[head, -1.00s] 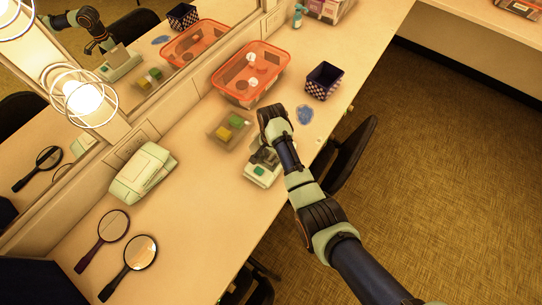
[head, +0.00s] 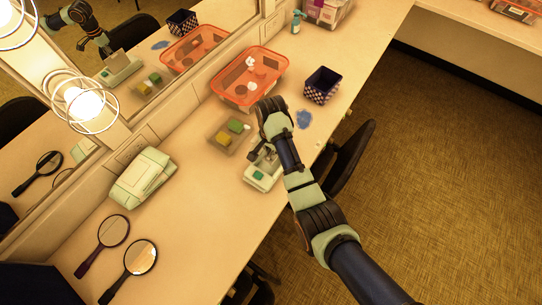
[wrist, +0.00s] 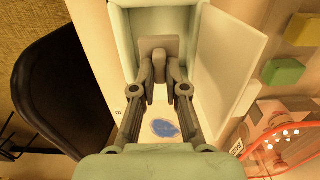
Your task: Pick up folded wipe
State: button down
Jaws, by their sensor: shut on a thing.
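A small grey square piece (wrist: 158,46), which I take to be the folded wipe, shows at my fingertips in the wrist view. My gripper (wrist: 159,68) is shut on it, with both fingers angled in towards it. It is over an open, pale green and white box (wrist: 123,45) with its white lid (wrist: 228,75) swung to the right. In the head view my gripper (head: 262,155) is above this box (head: 258,182), near the counter's front edge. My arm hides part of the box there, and the wipe is too small to make out.
A tray with yellow and green blocks (head: 235,125) lies beside the box. An orange basket (head: 222,88), checkered bin (head: 322,86) and blue patch (head: 303,119) are farther back. A pale green and white packet (head: 142,178) and two hand mirrors (head: 140,257) lie left. A dark chair (head: 352,155) stands at the front.

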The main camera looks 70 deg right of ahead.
notch_tip(320, 180, up, 15)
jog(key=p, duration=0.7)
jog(key=shift+p, duration=0.35)
jog(key=c, duration=1.7)
grip_release()
jog(key=shift+f, duration=0.1)
grip_shut()
